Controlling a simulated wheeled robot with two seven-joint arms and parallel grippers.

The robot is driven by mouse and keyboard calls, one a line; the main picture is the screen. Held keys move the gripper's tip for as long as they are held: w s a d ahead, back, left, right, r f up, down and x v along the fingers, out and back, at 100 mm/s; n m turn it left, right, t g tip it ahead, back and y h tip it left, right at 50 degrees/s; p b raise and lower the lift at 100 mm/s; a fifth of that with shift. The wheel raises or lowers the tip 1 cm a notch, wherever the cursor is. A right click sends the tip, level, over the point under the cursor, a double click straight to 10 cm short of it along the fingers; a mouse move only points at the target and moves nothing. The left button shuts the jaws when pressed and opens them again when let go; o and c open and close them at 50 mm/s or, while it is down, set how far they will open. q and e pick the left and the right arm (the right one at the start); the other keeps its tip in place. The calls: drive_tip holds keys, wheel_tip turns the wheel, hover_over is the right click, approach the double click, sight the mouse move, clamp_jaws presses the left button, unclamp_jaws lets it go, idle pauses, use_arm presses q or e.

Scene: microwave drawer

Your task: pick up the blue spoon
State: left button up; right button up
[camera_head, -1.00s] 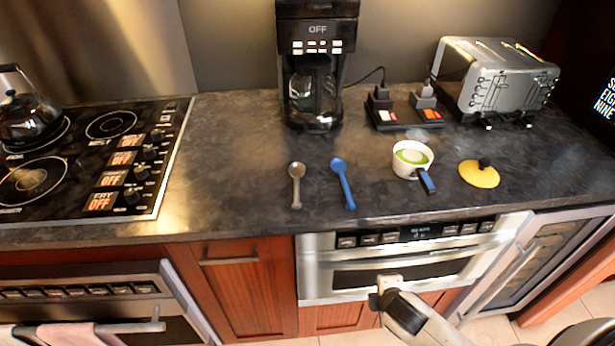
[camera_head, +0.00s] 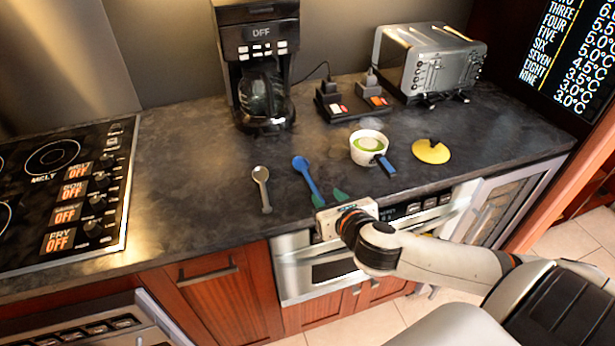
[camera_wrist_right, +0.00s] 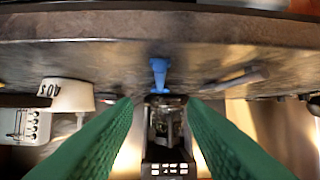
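The blue spoon (camera_head: 305,174) lies on the dark counter, its bowl toward the back and its handle pointing to the front edge. My right gripper (camera_head: 329,198) is at the counter's front edge, close to the handle end, with its green fingers spread apart. In the right wrist view the blue spoon (camera_wrist_right: 158,72) shows ahead, between the open fingers (camera_wrist_right: 161,102), with nothing held. I cannot tell the exact gap to the handle. My left gripper is not in view.
A grey spoon (camera_head: 262,189) lies left of the blue one. A white pot (camera_head: 367,149) with a blue handle and a yellow lid (camera_head: 430,152) are to the right. A coffee maker (camera_head: 257,62) and a toaster (camera_head: 432,62) stand behind.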

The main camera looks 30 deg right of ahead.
sight(314, 188)
drive_tip(key=x, duration=0.2)
drive_tip(key=shift+w+f, duration=0.2)
drive_tip(key=shift+w, duration=0.2)
drive_tip(key=x, duration=0.5)
drive_tip(key=shift+s+f+p, duration=0.15)
drive_tip(key=shift+f+p, duration=0.2)
drive_tip(key=shift+f, duration=0.05)
clamp_jaws()
